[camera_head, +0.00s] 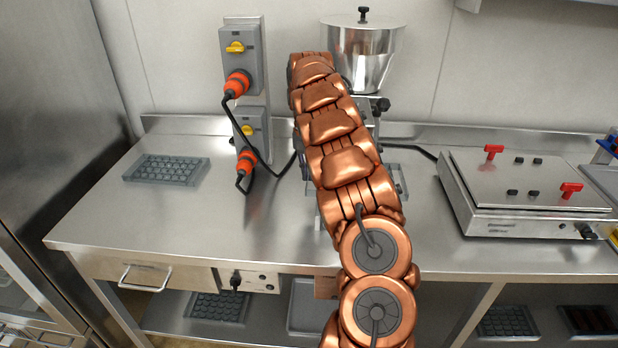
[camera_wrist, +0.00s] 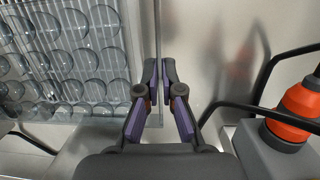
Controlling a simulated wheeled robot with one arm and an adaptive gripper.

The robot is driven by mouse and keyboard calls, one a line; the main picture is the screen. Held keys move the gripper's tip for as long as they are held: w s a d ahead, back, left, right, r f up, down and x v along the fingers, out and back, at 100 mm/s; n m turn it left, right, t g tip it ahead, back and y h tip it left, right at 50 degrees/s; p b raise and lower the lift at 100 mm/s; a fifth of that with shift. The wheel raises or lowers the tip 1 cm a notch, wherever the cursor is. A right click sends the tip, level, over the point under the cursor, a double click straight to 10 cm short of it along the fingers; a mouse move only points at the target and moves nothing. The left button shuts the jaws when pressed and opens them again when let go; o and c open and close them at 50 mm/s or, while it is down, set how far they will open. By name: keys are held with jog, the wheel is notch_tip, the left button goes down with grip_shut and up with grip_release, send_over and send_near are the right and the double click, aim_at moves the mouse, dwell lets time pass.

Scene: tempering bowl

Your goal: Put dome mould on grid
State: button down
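The dome mould (camera_wrist: 90,60) is a clear sheet with rows of round domes, on the left of the wrist view. My gripper (camera_wrist: 161,72) has its fingertips close together on the mould's right edge, one on each side of it. In the head view my copper arm hides the gripper and most of what is behind it. Pale bars (camera_head: 397,180) show beside the arm, below the machine with the steel hopper (camera_head: 365,58). I cannot tell if they belong to the grid or the mould.
Switch boxes with orange plugs (camera_head: 237,84) and black cables are left of my arm; one plug (camera_wrist: 300,103) is near the gripper. A grey mould (camera_head: 167,170) lies on the steel counter (camera_head: 110,215). A flat machine (camera_head: 525,195) stands right.

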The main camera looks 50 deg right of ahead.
jog(key=shift+d+r, duration=0.1)
jog(key=shift+d, duration=0.2)
jog(key=shift+w+d, duration=0.1)
jog(key=shift+f+p, duration=0.9)
jog(key=shift+f, duration=1.05)
jog(key=c, duration=1.3)
grip_release()
